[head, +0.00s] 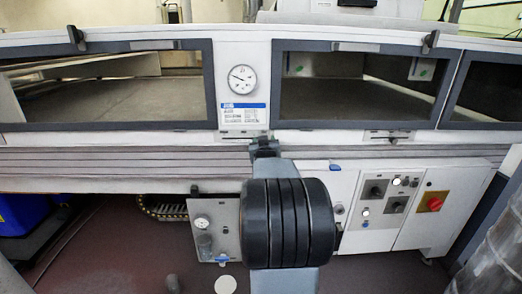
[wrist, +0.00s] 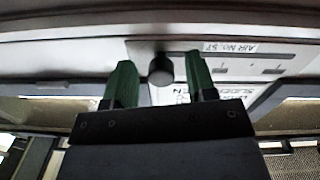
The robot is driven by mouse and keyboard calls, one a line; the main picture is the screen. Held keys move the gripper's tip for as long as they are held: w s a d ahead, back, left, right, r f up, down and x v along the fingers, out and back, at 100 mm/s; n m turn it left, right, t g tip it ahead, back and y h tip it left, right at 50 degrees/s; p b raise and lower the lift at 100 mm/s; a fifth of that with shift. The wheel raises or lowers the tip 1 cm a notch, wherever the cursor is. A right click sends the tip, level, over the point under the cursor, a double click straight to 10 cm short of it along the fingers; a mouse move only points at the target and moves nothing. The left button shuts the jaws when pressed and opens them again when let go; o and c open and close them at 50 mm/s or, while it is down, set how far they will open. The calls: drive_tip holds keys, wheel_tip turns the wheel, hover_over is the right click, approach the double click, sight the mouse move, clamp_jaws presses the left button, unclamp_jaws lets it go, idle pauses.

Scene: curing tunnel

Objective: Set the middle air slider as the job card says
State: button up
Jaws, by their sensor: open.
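The middle air slider's dark round knob (wrist: 161,70) sits between the two green fingers of my gripper (wrist: 161,82) in the wrist view. The fingers are apart, with a gap on each side of the knob. A label strip (wrist: 230,47) with small print and scale marks lies to the right of the knob. In the head view, my gripper (head: 265,146) is at the tunnel's front rail, just below the job card (head: 243,113), a white card with a blue header. The card's text is too small to read. My arm hides part of the slider plate (head: 238,134).
A round gauge (head: 242,78) is above the card. Another slider plate (head: 389,136) is on the rail to the right. Dark-framed windows (head: 355,84) flank the panel. A control box with a red knob (head: 434,202) stands lower right, and a blue bin (head: 22,213) lower left.

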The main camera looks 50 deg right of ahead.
drive_tip(key=p+v, duration=0.1)
drive_tip(key=v, duration=1.2)
drive_tip(key=shift+a+r, duration=0.15)
drive_tip(key=shift+a, duration=0.05)
